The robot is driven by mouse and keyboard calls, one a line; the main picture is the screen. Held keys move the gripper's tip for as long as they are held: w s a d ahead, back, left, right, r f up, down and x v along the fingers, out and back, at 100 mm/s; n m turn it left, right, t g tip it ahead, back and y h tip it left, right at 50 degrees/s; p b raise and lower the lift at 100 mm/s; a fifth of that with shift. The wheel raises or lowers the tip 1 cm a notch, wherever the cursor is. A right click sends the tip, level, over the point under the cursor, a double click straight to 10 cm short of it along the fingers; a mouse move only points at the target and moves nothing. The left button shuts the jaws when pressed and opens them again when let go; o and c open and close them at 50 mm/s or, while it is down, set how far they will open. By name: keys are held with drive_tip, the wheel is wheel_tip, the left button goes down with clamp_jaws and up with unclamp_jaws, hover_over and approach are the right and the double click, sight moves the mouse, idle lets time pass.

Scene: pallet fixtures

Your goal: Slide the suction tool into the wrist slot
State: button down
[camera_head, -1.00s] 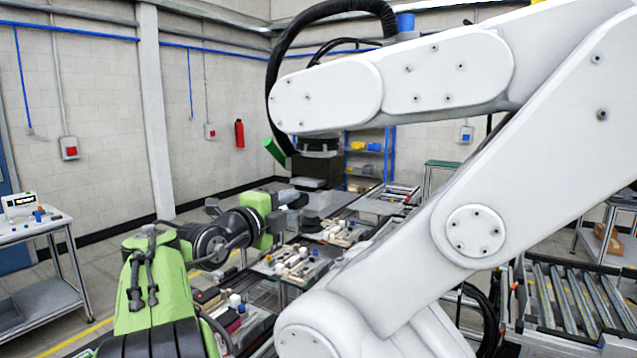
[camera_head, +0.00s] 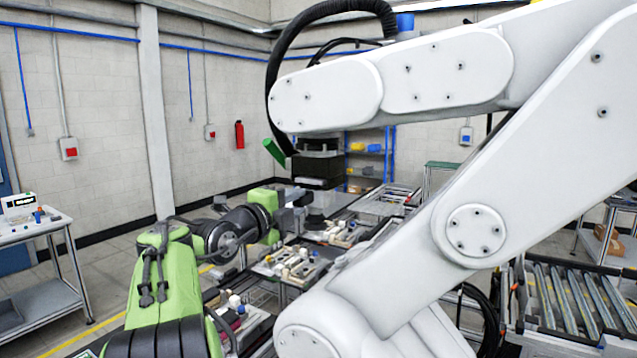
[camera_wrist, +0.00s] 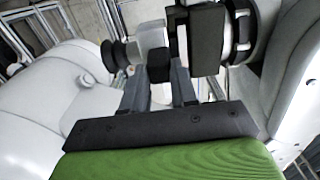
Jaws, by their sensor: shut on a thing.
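The suction tool (camera_head: 322,203) is a light grey body with a round black cup at its lower end. My gripper (camera_head: 301,196), at the end of the green arm, is shut on it from the left. In the wrist view my gripper's dark fingers (camera_wrist: 160,92) close around a black block on the tool (camera_wrist: 155,38), and the ribbed cup points left. The dark wrist block (camera_head: 318,170) hangs under the white arm's end, just above the tool. It also shows in the wrist view (camera_wrist: 206,40), close right of the tool. The slot opening and any contact are hidden.
The large white arm (camera_head: 400,215) fills the right and middle of the head view, close to my gripper. Below the tool, a bench with several small parts (camera_head: 300,265) stands. A roller conveyor (camera_head: 575,295) is at the right, and a cart (camera_head: 35,235) at the left.

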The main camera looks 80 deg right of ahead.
drive_tip(key=shift+s+r, duration=0.1)
drive_tip(key=shift+s+d, duration=0.2)
drive_tip(key=shift+d, duration=0.35)
drive_tip(key=shift+f+b, duration=0.2)
drive_tip(key=shift+b, duration=0.3)
drive_tip(key=c, duration=0.8)
unclamp_jaws()
drive_tip(key=b+v, duration=0.4)
drive_tip(key=v, duration=1.2)
drive_tip(key=shift+s, duration=0.1)
